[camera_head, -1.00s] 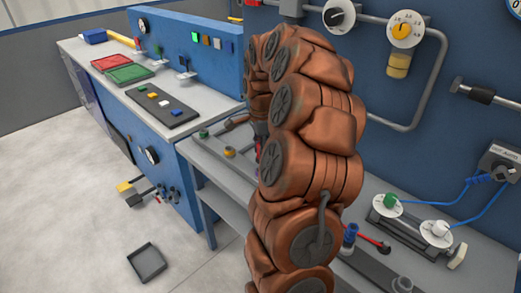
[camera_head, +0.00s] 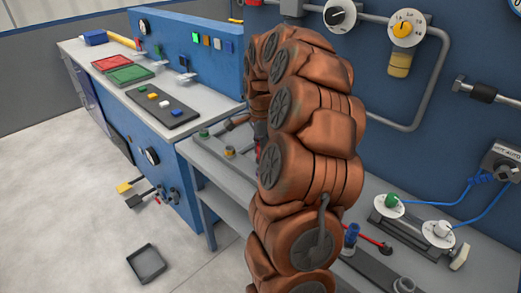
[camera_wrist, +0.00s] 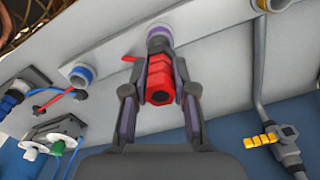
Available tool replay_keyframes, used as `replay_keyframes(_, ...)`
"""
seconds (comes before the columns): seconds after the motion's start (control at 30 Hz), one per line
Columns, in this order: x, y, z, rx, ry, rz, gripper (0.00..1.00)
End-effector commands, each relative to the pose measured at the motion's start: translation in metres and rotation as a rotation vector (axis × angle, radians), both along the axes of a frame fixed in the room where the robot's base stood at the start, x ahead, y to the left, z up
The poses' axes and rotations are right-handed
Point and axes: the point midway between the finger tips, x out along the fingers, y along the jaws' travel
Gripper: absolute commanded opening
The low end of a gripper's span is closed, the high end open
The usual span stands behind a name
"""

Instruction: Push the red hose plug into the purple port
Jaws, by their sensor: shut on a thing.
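In the wrist view the red hose plug (camera_wrist: 159,82) sits between the two fingers of my gripper (camera_wrist: 158,72), which is shut on it. A dark hexagonal opening shows on its near end, and a small red tab sticks out to its left. The purple port (camera_wrist: 158,36) stands on the grey bench just beyond the plug, roughly in line with it. The plug's far end appears to meet or overlap the port's rim; I cannot tell how deep it sits. In the head view my arm hides the port and most of the gripper.
A yellow-ringed port (camera_head: 229,151) is to the left. Dials with blue cables (camera_head: 438,233) are further right. Pipes and gauges line the blue wall behind.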

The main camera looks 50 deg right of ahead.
Motion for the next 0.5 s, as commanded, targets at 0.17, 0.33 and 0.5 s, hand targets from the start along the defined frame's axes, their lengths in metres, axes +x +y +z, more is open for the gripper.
replay_keyframes(0.17, 0.0, -0.0001, -0.0047, 0.0, 0.0, 0.0, 0.0)
replay_keyframes(0.33, -0.0001, -0.0002, -0.0079, -0.001, 0.0, 0.0, 0.0)
replay_keyframes(0.5, 0.0, -0.0001, -0.0109, -0.001, 0.0, 0.0, 0.0)
